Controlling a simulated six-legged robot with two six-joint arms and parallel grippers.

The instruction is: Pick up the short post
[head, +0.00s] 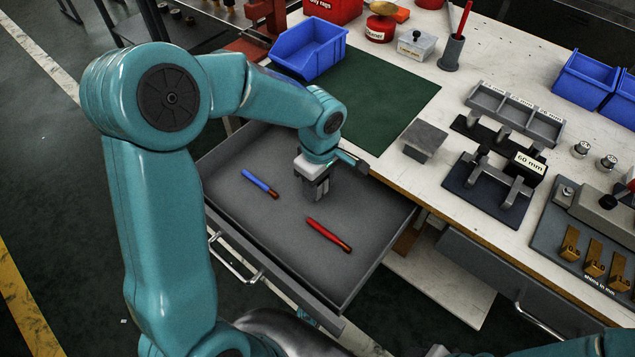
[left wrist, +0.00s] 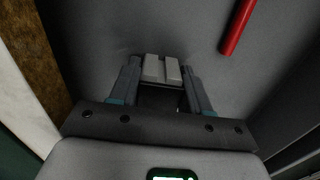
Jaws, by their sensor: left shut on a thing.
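My left gripper (head: 318,188) reaches down into the open grey drawer (head: 232,235), fingers pointing at its floor. In the left wrist view the left gripper (left wrist: 160,72) is shut on a small light-grey piece (left wrist: 152,68), which I take to be the short post; a dark line runs down its middle. In the head view the fingers mostly hide this piece. I cannot tell whether it touches the drawer floor. My right gripper is not in view; only part of the right arm shows at the bottom right.
In the drawer, a blue marker (head: 259,183) lies left of the gripper and a red marker (head: 328,234) below it. The bench beyond holds a green mat (head: 385,105), blue bins (head: 309,48), a grey block (head: 425,138) and a rack marked 60 mm (head: 490,190).

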